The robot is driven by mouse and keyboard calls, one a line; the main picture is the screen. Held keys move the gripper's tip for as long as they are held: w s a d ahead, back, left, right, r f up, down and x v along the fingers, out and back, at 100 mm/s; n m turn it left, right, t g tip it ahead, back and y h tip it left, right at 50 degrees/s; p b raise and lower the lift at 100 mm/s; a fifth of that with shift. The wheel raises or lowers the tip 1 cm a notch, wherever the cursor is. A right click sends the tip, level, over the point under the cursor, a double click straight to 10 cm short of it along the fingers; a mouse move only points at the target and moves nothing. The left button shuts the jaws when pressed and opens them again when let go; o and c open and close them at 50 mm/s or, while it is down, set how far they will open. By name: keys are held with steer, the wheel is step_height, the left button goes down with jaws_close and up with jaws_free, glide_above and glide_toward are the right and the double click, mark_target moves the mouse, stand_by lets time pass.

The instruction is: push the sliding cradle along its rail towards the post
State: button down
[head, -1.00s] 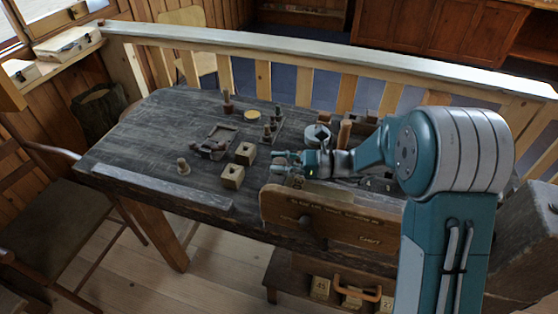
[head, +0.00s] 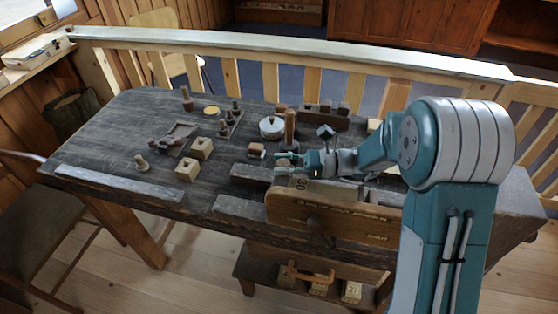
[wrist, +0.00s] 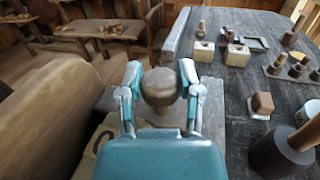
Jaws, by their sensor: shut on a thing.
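My gripper (head: 287,164) is low over the front of the table, left of the arm.
On the table (head: 110,130), a round white-lidded tin (head: 271,128) and a small brown block (head: 256,150) stand near the post. Two pale blocks with holes (head: 187,171) and a small tray (head: 180,133) are further left. The left of the table is mostly clear.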

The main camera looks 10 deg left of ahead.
steer(key=shift+w+a, duration=0.2)
steer(key=shift+a, duration=0.5)
steer(key=shift+d+r, duration=0.2)
steer(key=shift+d, duration=1)
steer(key=shift+c, duration=1.9)
jaws_free()
steer(key=shift+d, duration=0.1)
steer(key=shift+o, duration=0.6)
steer(key=shift+f, duration=0.1)
steer(key=shift+a+f, duration=0.1)
steer(key=shift+a, duration=0.55)
steer(key=d, duration=0.4)
steer(key=w+d, duration=0.1)
steer(key=d, duration=0.2)
steer(key=w+d, duration=0.1)
steer(key=d, duration=0.3)
steer(key=shift+w+d, duration=0.1)
steer(key=shift+d, duration=0.25)
